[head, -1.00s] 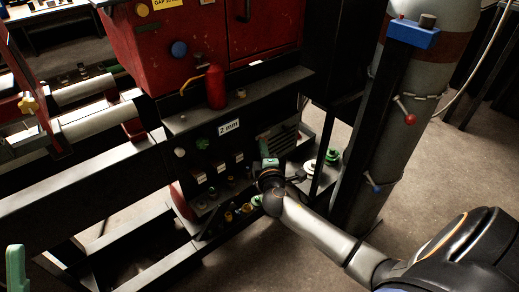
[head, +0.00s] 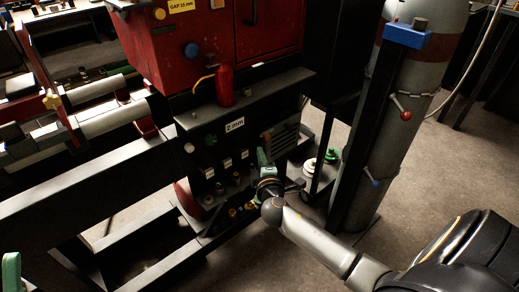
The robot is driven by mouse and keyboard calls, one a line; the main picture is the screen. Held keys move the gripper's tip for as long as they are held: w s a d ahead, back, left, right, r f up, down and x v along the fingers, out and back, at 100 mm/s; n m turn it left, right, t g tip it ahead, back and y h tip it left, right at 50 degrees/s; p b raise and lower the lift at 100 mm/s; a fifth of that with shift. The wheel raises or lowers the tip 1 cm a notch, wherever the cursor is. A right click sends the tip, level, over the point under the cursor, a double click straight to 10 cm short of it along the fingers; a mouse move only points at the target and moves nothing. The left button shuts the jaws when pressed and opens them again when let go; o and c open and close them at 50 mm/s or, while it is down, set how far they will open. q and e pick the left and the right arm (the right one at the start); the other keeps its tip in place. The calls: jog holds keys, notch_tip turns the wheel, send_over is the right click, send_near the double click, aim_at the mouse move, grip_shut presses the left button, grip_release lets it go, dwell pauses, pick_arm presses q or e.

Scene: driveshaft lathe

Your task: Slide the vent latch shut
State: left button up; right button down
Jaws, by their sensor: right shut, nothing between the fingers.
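A slatted vent (head: 284,135) sits on the dark front panel of the machine, right of the "2 mm" label (head: 235,124). My right gripper (head: 262,157) is in front of the panel at the vent's lower left. Its fingers are shut with nothing seen between them. The gripper and wrist cover the area just below and left of the vent, and I cannot make out the latch itself. I cannot tell whether the fingertips touch the panel.
A red bottle (head: 225,86) stands on the ledge above the panel. Green knobs (head: 331,155) and white discs are on a low shelf to the right. A grey cylinder (head: 395,110) on the right has a blue block (head: 407,35) and a red-knobbed lever (head: 404,116).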

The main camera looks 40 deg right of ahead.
pick_arm(q)
jog(key=shift+w+f+n+y+p, duration=0.2)
jog(key=shift+w+f+n+y, duration=0.1)
jog(key=shift+w+n+y, duration=0.25)
jog(key=shift+w+f+n+y+p, duration=0.2)
jog(key=shift+w+f+n+y, duration=0.15)
jog(key=shift+y, duration=0.3)
pick_arm(e)
jog(key=v, duration=0.7)
pick_arm(q)
jog(key=shift+r, duration=0.25)
pick_arm(e)
jog(key=shift+s, duration=0.1)
